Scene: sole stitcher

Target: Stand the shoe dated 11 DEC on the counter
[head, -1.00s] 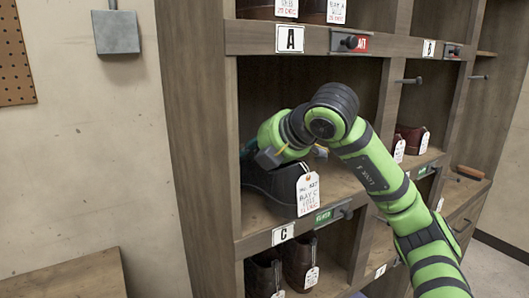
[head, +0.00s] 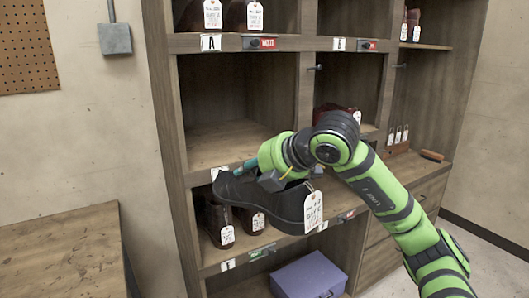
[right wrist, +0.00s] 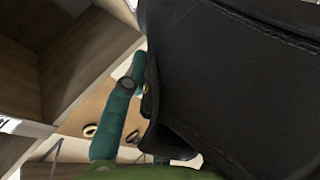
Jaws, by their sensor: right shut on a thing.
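My right gripper (head: 258,174) is shut on a black shoe (head: 262,203) and holds it in the air in front of the shelving. A white tag (head: 313,211) hangs from the shoe's right end; its red date is too small to read surely now. In the right wrist view the black shoe (right wrist: 235,85) fills the right side, beside a teal finger (right wrist: 117,115). A wooden counter top (head: 60,255) is at lower left, with its visible surface bare. My left gripper is not in view.
The shelving (head: 165,110) has an empty middle-left bay (head: 225,140). Tagged brown shoes (head: 222,217) stand in the bay below, near the held shoe. A purple box (head: 309,277) is lower down. A grey wall box (head: 115,39) is above the counter.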

